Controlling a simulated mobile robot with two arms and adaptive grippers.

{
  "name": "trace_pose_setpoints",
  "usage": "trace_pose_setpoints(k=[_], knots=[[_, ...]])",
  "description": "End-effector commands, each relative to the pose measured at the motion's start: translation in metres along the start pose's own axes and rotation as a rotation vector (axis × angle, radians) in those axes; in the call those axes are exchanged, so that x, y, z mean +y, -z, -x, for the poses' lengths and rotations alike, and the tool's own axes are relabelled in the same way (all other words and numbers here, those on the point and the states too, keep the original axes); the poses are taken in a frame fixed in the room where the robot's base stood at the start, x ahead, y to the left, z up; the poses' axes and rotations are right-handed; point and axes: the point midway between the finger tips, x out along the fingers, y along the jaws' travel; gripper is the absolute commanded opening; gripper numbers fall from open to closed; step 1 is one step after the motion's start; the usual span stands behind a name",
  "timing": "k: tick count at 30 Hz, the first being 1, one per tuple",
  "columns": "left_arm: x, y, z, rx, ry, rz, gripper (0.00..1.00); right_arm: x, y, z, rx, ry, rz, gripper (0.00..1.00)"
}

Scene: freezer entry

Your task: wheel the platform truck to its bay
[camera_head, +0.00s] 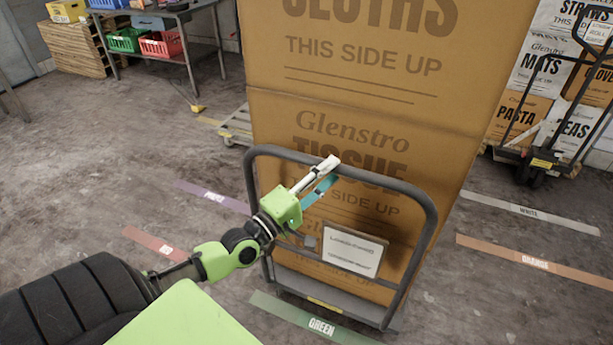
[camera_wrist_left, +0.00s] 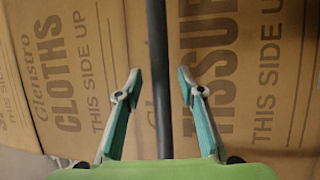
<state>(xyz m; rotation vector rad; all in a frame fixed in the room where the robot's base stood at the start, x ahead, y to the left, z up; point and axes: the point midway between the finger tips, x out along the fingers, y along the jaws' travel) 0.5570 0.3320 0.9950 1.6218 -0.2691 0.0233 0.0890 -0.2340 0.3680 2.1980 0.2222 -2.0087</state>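The platform truck has a grey tubular push handle (camera_head: 432,222), a dark deck (camera_head: 330,299) and a white sign (camera_head: 352,250) on the handle. Large brown cartons (camera_head: 345,110) marked CLOTHS and TISSUE are stacked on it. My left gripper (camera_head: 335,169) is at the top bar of the handle, left of its middle. In the left wrist view, the bar (camera_wrist_left: 158,60) runs between the two spread fingers of the gripper (camera_wrist_left: 159,80), with a gap on each side. My right gripper is not in view.
Floor strips lie around: GREEN (camera_head: 318,325) by the truck's near end, RED (camera_head: 160,245) and a purple one (camera_head: 212,196) at left, WHITE (camera_head: 530,211) and ORANGE (camera_head: 535,264) at right. A metal table (camera_head: 185,55) stands back left. The left floor is mostly clear.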

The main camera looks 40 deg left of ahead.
Motion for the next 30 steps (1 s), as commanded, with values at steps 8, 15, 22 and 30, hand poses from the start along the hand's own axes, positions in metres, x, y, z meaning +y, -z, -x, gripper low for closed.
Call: trace_pose_setpoints(k=[8,15,22,30], knots=[[-0.001,-0.001,0.049,-0.003,0.005,-0.002,0.36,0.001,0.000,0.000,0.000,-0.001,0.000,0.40],[0.001,-0.001,0.087,-0.002,0.003,-0.002,0.36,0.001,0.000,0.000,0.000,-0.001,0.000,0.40],[0.002,-0.001,0.107,-0.001,-0.001,-0.001,0.36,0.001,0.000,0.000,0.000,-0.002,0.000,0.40],[0.002,-0.001,0.110,-0.001,-0.003,-0.001,0.36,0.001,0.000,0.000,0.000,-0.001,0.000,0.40]])
